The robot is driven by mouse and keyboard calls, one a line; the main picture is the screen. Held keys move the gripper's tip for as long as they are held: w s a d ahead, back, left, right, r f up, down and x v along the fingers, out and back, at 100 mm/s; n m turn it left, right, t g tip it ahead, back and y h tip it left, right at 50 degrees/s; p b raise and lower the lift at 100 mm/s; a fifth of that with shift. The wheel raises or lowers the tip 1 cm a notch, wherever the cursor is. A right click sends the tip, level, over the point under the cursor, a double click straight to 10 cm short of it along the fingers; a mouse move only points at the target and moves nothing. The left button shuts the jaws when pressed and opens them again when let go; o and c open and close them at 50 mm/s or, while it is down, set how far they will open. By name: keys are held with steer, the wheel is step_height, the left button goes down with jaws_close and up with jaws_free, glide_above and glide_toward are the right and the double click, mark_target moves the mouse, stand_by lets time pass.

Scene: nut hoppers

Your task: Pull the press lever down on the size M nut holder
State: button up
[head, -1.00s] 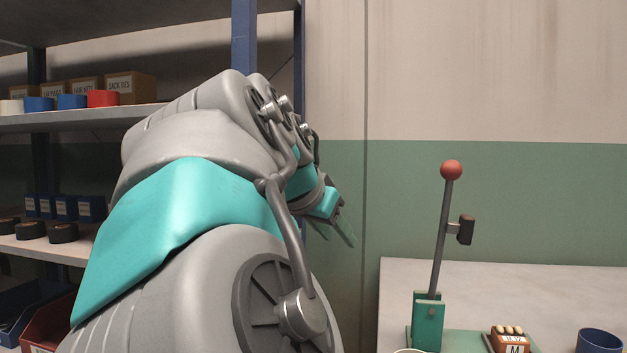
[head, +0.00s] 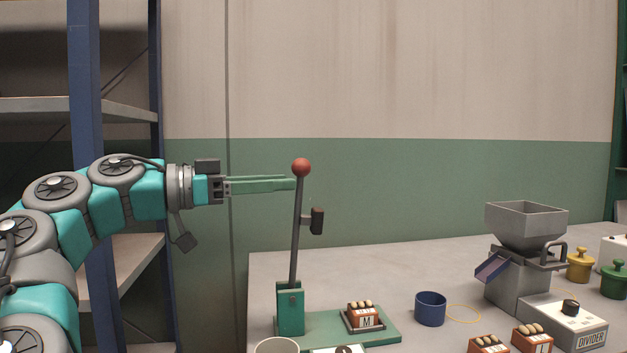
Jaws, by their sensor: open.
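The press lever (head: 296,235) stands nearly upright, with a red ball knob (head: 301,167) at its top and a dark block on its right side. It rises from a green bracket (head: 291,310) on a green base plate (head: 372,327). An orange nut holder marked M (head: 366,316), with several nuts on top, sits on that plate. My gripper (head: 293,183) reaches in from the left, level, with its long green fingers ending at the lever just below the knob. It is open. I cannot tell whether the fingertips touch the lever or pass beside it.
A blue cup (head: 430,309) stands right of the plate. Farther right are a grey hopper (head: 520,265), a box labelled DIVIDER (head: 563,322) and two more orange nut holders. A white cup (head: 277,346) is at the front. Shelving (head: 120,110) stands at left.

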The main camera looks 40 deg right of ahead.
steer(key=shift+x, duration=3.8)
steer(key=shift+w, duration=0.1)
steer(key=shift+c, duration=0.4)
steer(key=c, duration=0.6)
jaws_close()
steer(key=shift+r, duration=0.1)
